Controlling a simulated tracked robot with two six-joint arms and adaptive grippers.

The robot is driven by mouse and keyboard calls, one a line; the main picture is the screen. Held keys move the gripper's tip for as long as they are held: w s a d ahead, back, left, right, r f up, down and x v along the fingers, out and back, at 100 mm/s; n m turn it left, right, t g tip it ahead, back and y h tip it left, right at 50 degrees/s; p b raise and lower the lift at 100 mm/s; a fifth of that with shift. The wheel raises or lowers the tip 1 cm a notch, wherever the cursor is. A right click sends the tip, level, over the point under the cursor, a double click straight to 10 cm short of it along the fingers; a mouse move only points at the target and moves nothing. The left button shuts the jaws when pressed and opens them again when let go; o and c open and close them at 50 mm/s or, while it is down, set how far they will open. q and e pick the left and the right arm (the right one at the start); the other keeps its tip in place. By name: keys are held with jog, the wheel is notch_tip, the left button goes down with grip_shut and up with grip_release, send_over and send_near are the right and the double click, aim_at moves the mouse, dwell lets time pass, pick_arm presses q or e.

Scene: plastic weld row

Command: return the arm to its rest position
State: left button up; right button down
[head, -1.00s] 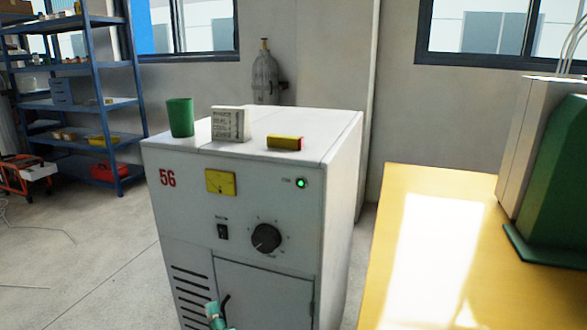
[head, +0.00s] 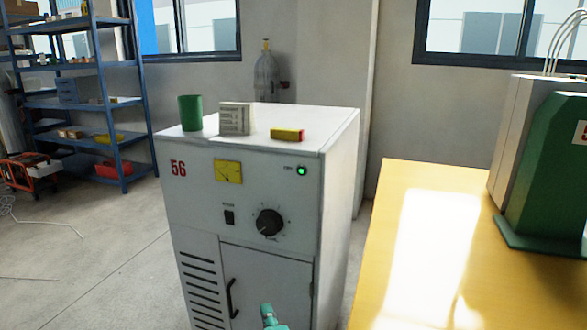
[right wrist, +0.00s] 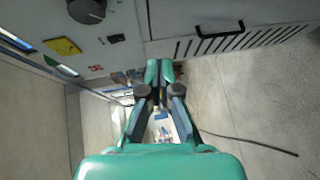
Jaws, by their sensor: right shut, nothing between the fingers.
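My right gripper (head: 268,312) shows as a small teal tip at the bottom edge of the head view, in front of the lower door of a grey-white cabinet (head: 270,195). In the right wrist view the same gripper (right wrist: 159,68) has its two teal fingers together with nothing between them. It points along the cabinet front, which fills the top of that view. I cannot tell the exact gap between the fingers and the cabinet. My left gripper is not in view.
On the cabinet top stand a green cup (head: 191,113), a white printed box (head: 236,118) and a yellow-red block (head: 287,135). A yellow table (head: 390,215) with a green machine (head: 548,170) is at the right. Blue shelves (head: 85,105) stand at the left. The floor left of the cabinet is open.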

jog(key=d+f+m+g+h, duration=0.2)
jog(key=d+f, duration=0.8)
jog(key=d, duration=0.1)
jog(key=s+d+f+m+g+h, duration=0.1)
jog(key=s+d+f+m+g, duration=0.15)
jog(key=s+d+f, duration=0.35)
jog(key=s+d+f+m+g, duration=0.2)
jog(key=d+f+m, duration=0.1)
jog(key=f, duration=0.5)
jog(key=s+a+f+m+g+y, duration=0.1)
jog(key=s+f+m+g, duration=0.3)
jog(key=s+m, duration=0.5)
jog(key=s+a+f+m+g+y, duration=0.1)
jog(key=s+f+m+g+y, duration=0.15)
jog(key=s+m+g, duration=0.65)
jog(key=s+r+n+t+p, duration=0.3)
jog(key=r+t+p, duration=0.1)
jog(key=r+p, duration=1)
jog(key=shift+h+p, duration=0.4)
jog(key=shift+h, duration=0.05)
jog(key=shift+f+t, duration=0.1)
jog(key=shift+t, duration=0.15)
